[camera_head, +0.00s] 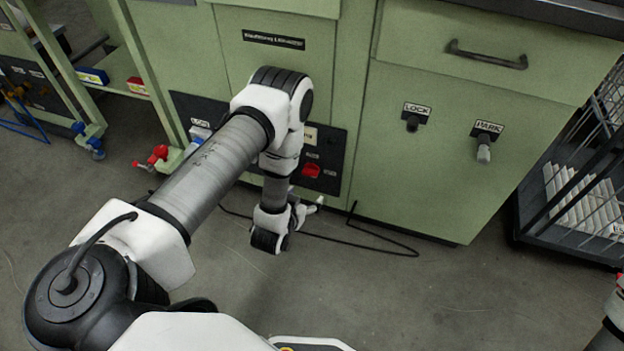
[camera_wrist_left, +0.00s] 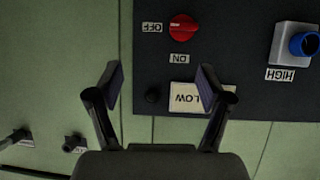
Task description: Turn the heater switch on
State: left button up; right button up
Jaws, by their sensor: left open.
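A red rotary switch (camera_head: 311,170) sits on a dark panel (camera_head: 338,153) low on the green cabinet. It also shows in the left wrist view (camera_wrist_left: 183,27), upside down, with an OFF label (camera_wrist_left: 152,27) and an ON label (camera_wrist_left: 180,58) beside it. I cannot tell for sure which label it points at. No heater label is readable. My left gripper (camera_wrist_left: 160,86) is open and empty, with both fingers apart in front of the cabinet. The switch lies beyond the fingertips, not between them. In the head view the left wrist (camera_head: 271,225) hangs just below the switch.
LOCK (camera_head: 412,123) and PARK (camera_head: 484,148) knobs are on the cabinet's right. A black cable (camera_head: 375,243) lies on the floor. A rack (camera_head: 575,215) stands right.

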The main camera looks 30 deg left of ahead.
aim_at(309, 175)
pick_arm(q)
jog(key=w+a+f+t+y+b, duration=0.2)
jog(key=w+a+f+t+b, duration=0.25)
jog(key=f+b, duration=0.4)
jog(key=shift+n+t, duration=0.3)
jog(key=shift+t, duration=0.05)
jog(key=b+x, duration=0.1)
jog(key=x, duration=0.1)
jog(key=b+x, duration=0.2)
jog(key=x, duration=0.1)
jog(key=r+b+x, duration=0.1)
jog(key=x, duration=0.1)
jog(key=shift+w+a, duration=0.15)
jog(key=shift+w, duration=0.25)
jog(key=shift+r, duration=0.1)
jog(key=c, duration=1.2)
pick_arm(e)
notch_tip(309, 175, down, 17)
